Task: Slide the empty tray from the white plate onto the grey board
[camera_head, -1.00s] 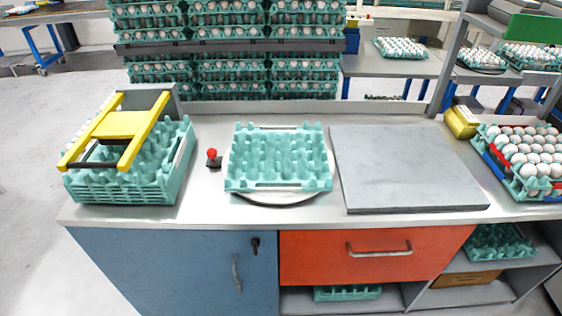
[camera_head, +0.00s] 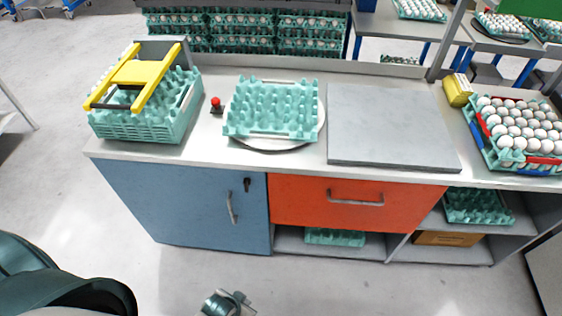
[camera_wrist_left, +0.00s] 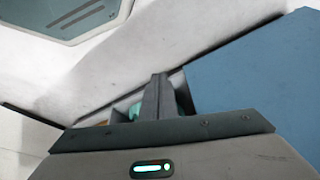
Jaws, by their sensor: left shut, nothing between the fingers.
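The empty teal tray (camera_head: 272,104) rests on the round white plate (camera_head: 284,144) at the middle of the counter, in the head view. The plate shows past the tray at its front and right edges. The grey board (camera_head: 392,128) lies flat just right of the plate, with a small gap between tray and board. My left gripper (camera_head: 230,302) is at the bottom of the head view, low in front of the cabinets and well away from the tray. In the left wrist view its fingers (camera_wrist_left: 156,98) are together and hold nothing. My right gripper is not in view.
A stack of teal trays with a yellow handled frame (camera_head: 140,80) stands at the counter's left. A red button (camera_head: 216,104) sits left of the plate. A tray of eggs (camera_head: 520,132) and a yellow box (camera_head: 457,90) are on the right. The board's top is clear.

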